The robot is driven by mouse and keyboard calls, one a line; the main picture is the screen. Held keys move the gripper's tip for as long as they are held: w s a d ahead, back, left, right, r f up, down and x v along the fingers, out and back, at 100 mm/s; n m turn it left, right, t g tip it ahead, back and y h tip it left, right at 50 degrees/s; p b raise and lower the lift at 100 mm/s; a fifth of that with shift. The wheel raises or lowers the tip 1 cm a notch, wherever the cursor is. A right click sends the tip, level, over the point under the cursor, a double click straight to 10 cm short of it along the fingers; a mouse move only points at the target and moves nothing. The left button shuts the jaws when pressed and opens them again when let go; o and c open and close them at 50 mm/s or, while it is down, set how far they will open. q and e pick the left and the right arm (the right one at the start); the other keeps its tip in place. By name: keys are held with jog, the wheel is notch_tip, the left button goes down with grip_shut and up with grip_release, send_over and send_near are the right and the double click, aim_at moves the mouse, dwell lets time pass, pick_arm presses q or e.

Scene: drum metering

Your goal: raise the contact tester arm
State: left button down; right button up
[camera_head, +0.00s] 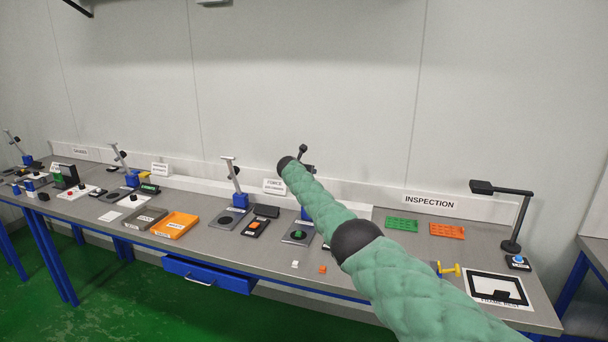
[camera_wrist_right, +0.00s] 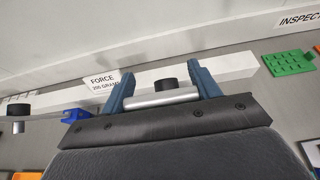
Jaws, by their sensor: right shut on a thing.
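The contact tester arm is a silver bar (camera_wrist_right: 150,100) with a black knob, lying between the blue fingers of my right gripper (camera_wrist_right: 162,84), which is shut on it. In the head view my green-sleeved right arm hides the gripper and most of this tester. A black knob (camera_head: 302,149) shows just past the arm's end. The tester's grey base plate (camera_head: 290,241) with a green piece on it shows left of my arm. My left gripper is out of view.
A neighbouring tester (camera_head: 237,196) with a raised silver arm stands to the left, beside a black scale (camera_head: 257,228). An orange tray (camera_head: 175,225) lies further left. Green (camera_head: 402,224) and orange (camera_head: 447,230) trays and a lamp (camera_head: 515,220) are to the right.

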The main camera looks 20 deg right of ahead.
jog(key=shift+f, duration=0.2)
jog(key=o, duration=1.2)
jog(key=shift+d, duration=0.1)
jog(key=shift+o, duration=0.9)
jog(key=shift+w+f, duration=0.2)
jog(key=shift+s+r, duration=0.15)
jog(key=shift+r, duration=0.1)
jog(key=shift+v, duration=1.1)
jog(key=shift+s+a, duration=0.3)
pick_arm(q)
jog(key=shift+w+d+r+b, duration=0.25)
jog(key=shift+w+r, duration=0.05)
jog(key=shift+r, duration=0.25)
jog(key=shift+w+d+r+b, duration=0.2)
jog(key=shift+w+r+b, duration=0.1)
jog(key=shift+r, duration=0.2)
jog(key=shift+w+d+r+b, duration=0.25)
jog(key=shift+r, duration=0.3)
pick_arm(e)
jog(key=shift+v, duration=2.2)
